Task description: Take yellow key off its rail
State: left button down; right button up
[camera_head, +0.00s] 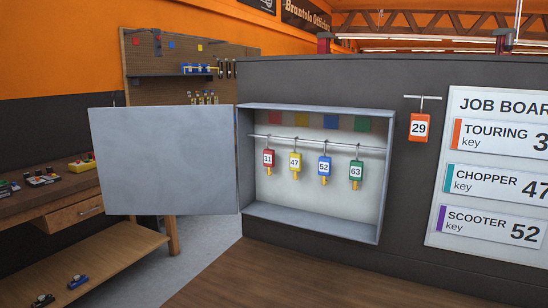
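The yellow key (295,163), with a tag reading 47, hangs by a hook from the metal rail (318,144) inside an open grey wall cabinet (310,217). It hangs between the red key (268,161) with tag 31 on its left and the blue key (324,167) with tag 52 on its right. The green key (356,173) with tag 63 hangs at the right end. Neither of my grippers shows in the head view.
The cabinet door (164,160) stands open to the left. An orange tag 29 (419,127) hangs on a separate peg right of the cabinet, beside the job board (495,170). A wooden workbench (50,200) stands at the left. Space before the cabinet is clear.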

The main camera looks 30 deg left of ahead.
aim_at(296, 159)
jog(key=i+j, duration=0.1)
jog(key=j, duration=1.65)
